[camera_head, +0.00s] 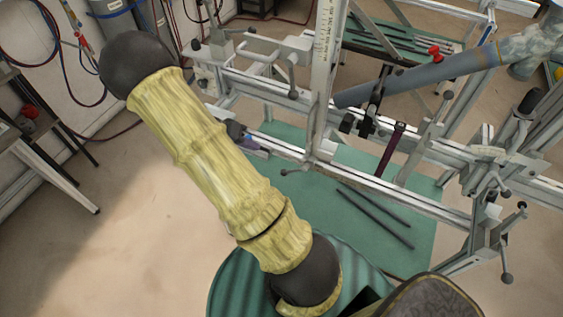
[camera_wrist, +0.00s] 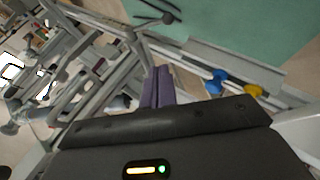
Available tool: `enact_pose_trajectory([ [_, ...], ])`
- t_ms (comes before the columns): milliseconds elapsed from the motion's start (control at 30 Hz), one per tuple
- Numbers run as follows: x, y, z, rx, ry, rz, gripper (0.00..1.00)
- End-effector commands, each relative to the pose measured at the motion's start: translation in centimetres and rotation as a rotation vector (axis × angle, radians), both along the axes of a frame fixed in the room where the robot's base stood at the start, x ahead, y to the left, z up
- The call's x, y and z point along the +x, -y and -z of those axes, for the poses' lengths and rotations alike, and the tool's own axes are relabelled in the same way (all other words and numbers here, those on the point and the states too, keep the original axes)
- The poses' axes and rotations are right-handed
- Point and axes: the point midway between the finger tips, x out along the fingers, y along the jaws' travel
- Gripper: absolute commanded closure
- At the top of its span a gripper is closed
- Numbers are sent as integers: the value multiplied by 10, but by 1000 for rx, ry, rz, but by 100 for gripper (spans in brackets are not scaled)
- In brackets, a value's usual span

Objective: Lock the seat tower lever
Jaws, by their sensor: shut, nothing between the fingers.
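The grey metal frame jig (camera_head: 385,188) stands in the upper right of the head view. A tall upright with a marked scale (camera_head: 323,75) rises from its rail. Several dark-knobbed levers show on the jig, one beside the upright (camera_head: 293,93) and one at the right end (camera_head: 506,277). I cannot tell which is the seat tower lever or whether it is locked. My gripper (camera_wrist: 157,72) shows purple fingers side by side, shut and empty, over the jig's rails in the wrist view. In the head view my arm mostly hides it; a small purple part (camera_head: 257,147) shows.
A grey-blue tube (camera_head: 420,80) crosses the jig. A green mat (camera_head: 425,225) lies under it with two dark rods (camera_head: 375,215). Blue (camera_wrist: 215,81) and yellow (camera_wrist: 254,90) knobs show in the wrist view. A bench (camera_head: 45,160) stands left; the floor between is clear.

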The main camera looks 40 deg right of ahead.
Motion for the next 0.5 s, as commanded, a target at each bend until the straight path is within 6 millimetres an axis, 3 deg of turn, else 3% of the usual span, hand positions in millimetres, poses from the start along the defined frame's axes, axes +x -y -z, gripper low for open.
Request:
enact_pose_trajectory([
  [500, -1, 8, 4, -30, 3, 13, 100],
])
